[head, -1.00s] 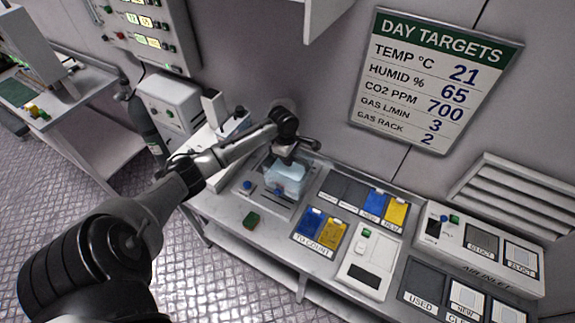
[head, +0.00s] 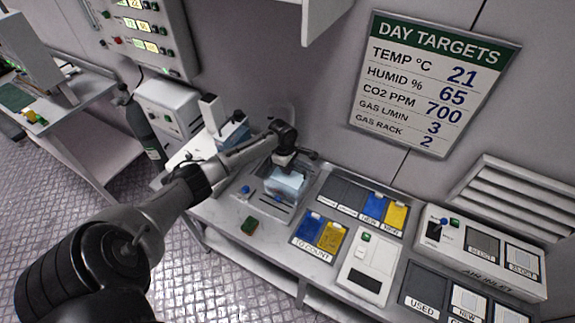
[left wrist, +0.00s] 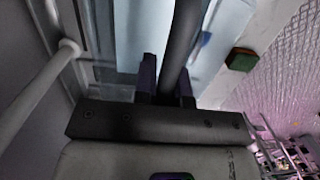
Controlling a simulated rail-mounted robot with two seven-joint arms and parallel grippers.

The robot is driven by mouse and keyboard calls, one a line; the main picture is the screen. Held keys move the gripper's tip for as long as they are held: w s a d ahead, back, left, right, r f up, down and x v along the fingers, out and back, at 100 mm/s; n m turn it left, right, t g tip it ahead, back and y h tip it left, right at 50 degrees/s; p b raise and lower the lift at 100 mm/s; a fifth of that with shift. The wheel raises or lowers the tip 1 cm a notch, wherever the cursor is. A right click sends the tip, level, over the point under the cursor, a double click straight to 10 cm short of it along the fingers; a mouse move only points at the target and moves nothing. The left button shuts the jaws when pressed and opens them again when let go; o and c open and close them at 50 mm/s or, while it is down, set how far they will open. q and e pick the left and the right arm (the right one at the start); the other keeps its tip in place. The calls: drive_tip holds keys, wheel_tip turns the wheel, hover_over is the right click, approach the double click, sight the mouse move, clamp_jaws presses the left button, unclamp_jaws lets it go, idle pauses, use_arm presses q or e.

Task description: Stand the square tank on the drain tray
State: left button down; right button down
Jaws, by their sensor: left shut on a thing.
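The square tank (head: 286,184) is a pale blue, see-through box at the back left of the bench. My left gripper (head: 284,164) is above it, pointing down and shut on it. In the left wrist view a dark bar runs between my gripper's two fingers (left wrist: 168,82), with the pale tank (left wrist: 130,40) beyond. The grey drain tray (head: 262,199) lies around and under the tank. The tank's underside is hidden, so I cannot tell whether it touches the tray. My right gripper is not in view.
A green block (head: 250,225) lies on the bench's front edge, apart from the tank. Blue and yellow cards (head: 321,231) lie to the right. A grey pipe (left wrist: 35,95) shows in the left wrist view.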

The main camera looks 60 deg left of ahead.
use_arm(q)
drive_tip(key=shift+r, duration=0.2)
drive_tip(key=c, duration=1.6)
unclamp_jaws()
drive_tip(key=shift+f, duration=0.2)
drive_tip(key=shift+c, duration=0.2)
drive_tip(key=o, duration=0.5)
drive_tip(key=shift+c, duration=0.2)
